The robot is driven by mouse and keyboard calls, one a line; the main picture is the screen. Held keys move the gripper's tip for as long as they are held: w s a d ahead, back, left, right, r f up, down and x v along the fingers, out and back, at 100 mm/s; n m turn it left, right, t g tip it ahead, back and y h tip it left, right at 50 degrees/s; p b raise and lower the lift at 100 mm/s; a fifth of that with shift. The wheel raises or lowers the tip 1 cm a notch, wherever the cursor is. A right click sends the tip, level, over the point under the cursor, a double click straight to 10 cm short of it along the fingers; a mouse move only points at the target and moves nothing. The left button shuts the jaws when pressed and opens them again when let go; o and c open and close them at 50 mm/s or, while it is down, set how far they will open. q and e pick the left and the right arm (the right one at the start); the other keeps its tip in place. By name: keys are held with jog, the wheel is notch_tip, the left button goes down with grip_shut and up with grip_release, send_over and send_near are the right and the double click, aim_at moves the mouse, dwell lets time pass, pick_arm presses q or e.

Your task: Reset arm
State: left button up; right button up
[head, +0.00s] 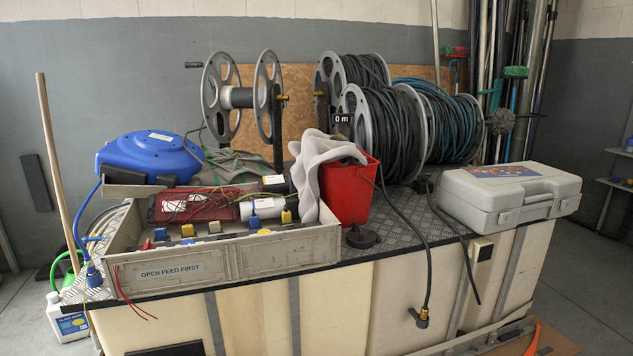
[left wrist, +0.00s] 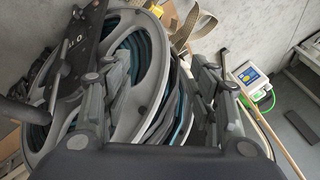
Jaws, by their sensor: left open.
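My left gripper (left wrist: 148,70) shows in the left wrist view with its two dark fingers spread wide apart. Nothing is held between them. Behind the fingers is a large grey reel (left wrist: 163,62) wound with dark and teal hose. The fingers hide part of it, and I cannot tell how far the reel is from them. Neither gripper shows in the head view. My right gripper is in no view.
The metal-topped bench (head: 400,238) carries a parts tray (head: 285,252), red bin (head: 347,193), blue reel (head: 150,156), grey case (head: 510,192), empty reel (head: 222,105) and wound reels (head: 385,125). Cables hang over its front. A wooden pole (head: 55,160) stands left.

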pick_arm(q)
jog(key=s+d+f+m+g, duration=0.1)
jog(key=s+f+m+g, duration=0.15)
jog(key=s, duration=0.55)
jog(key=s+d+f+n+h, duration=0.1)
jog(key=d+f+n+h, duration=0.1)
jog(key=d, duration=0.9)
jog(key=s+d+f+n+h, duration=0.1)
jog(key=d+f+n+h, duration=0.1)
jog(key=d, duration=1)
jog(key=s+a+f+p, duration=0.2)
jog(key=s+p, duration=0.7)
jog(key=s+a+f+g+p, duration=0.1)
jog(key=s+a+f+p, duration=0.1)
jog(key=s+p, duration=0.6)
jog(key=shift+s+a+f+p, duration=0.15)
jog(key=shift+s+f+p, duration=0.2)
jog(key=shift+s+f, duration=0.5)
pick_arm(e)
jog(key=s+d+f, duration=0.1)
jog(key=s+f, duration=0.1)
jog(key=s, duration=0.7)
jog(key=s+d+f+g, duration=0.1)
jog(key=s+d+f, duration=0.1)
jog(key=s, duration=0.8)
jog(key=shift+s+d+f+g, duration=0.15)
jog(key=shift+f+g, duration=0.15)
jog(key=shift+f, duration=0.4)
